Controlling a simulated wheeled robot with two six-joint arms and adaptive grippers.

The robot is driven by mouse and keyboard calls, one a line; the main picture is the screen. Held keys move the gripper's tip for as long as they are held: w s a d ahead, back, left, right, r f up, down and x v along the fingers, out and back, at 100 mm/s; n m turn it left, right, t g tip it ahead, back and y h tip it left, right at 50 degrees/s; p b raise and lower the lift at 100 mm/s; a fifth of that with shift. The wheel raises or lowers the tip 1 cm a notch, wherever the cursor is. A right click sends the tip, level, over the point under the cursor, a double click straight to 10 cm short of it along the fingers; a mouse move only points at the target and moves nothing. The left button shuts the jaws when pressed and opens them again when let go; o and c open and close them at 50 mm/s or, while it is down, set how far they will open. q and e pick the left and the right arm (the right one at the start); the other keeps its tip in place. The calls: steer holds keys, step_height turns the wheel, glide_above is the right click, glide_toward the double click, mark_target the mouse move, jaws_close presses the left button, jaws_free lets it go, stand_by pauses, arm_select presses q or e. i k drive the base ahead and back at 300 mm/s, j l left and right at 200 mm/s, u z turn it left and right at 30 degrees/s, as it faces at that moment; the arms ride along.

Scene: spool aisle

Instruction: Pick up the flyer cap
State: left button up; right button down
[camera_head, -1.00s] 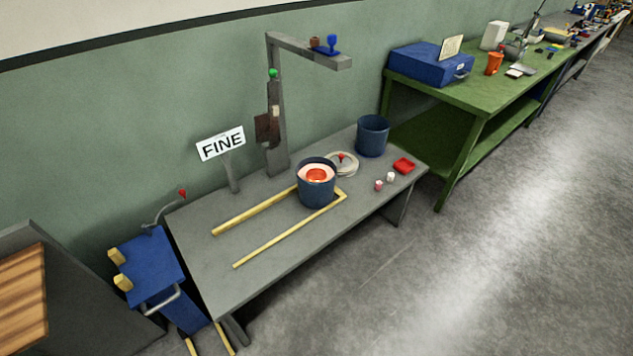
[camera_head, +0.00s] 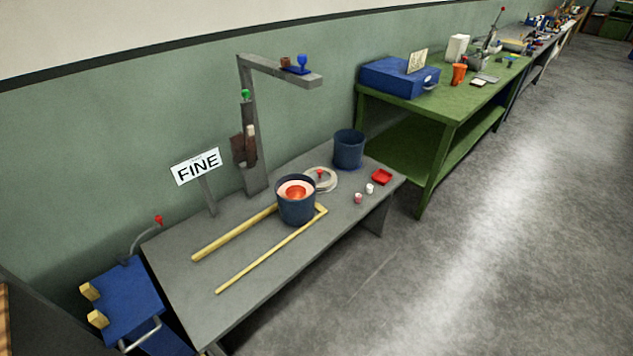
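A pale round disc with a red knob (camera_head: 322,181), which may be the flyer cap, lies on the grey table (camera_head: 190,290) behind the round pot. The dark blue pot (camera_head: 296,208) has a pale rim inside and an orange-red centre, and it partly hides the disc. A second dark blue container (camera_head: 348,150) stands behind and to the right of the disc. Neither of my grippers shows in the head view.
Yellow rails (camera_head: 262,262) lie around the pot. A grey post (camera_head: 250,150) and FINE sign (camera_head: 197,167) stand behind. The floor in front is clear.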

mark_target(326, 179)
steer(key=l+u, duration=0.1)
steer(key=u, duration=0.25)
steer(key=i+l+u, duration=0.1)
steer(key=u, duration=0.3)
steer(key=l+u, duration=0.15)
steer(key=u, duration=0.2)
steer(key=i+l+u, duration=0.1)
steer(key=l+u, duration=0.2)
steer(key=l, duration=0.65)
steer(key=l+u, duration=0.35)
steer(key=l, duration=0.65)
steer(key=l+u, duration=0.3)
steer(key=l, duration=0.7)
steer(key=k, duration=0.05)
